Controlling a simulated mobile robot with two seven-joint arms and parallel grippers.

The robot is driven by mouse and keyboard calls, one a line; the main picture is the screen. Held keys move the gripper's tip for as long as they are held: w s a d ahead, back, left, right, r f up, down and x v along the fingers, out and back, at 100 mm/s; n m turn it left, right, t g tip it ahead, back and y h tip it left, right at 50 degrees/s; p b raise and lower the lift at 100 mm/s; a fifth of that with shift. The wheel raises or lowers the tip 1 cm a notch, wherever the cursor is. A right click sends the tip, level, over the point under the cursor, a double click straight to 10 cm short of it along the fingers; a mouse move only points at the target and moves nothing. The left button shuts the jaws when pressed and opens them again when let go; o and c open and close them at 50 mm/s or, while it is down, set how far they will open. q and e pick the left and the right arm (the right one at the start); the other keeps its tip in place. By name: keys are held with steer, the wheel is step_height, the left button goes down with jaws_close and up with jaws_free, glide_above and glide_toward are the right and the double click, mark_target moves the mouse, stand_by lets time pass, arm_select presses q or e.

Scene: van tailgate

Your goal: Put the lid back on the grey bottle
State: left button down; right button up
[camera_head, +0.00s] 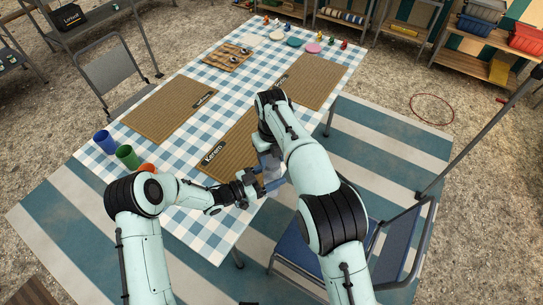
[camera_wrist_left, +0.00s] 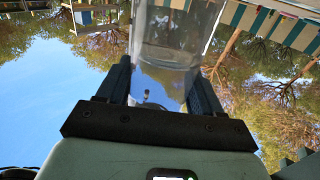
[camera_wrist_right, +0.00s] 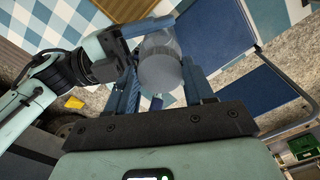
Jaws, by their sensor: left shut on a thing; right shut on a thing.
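The grey bottle (camera_wrist_left: 168,35) is a pale, see-through cylinder between the fingers of my left gripper (camera_wrist_left: 165,85) in the left wrist view. My left gripper (camera_head: 262,185) is shut on it over the near table edge. My right gripper (camera_wrist_right: 160,80) is shut on a round grey piece, seemingly the lid (camera_wrist_right: 160,73), with its flat round face towards the camera. The bottle body lies just beyond it. The two grippers are close together. In the head view my right arm largely hides the bottle and lid. Whether lid and bottle touch is unclear.
The checked table (camera_head: 225,225) carries woven mats (camera_head: 170,108), and blue (camera_head: 103,142) and green (camera_head: 127,156) cups at the left. Small figures and plates stand at the far end. A blue chair (camera_head: 305,245) is close on the right, below my right arm.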

steer(key=o, duration=1)
steer(key=shift+r, duration=2.3)
steer(key=shift+c, duration=0.4)
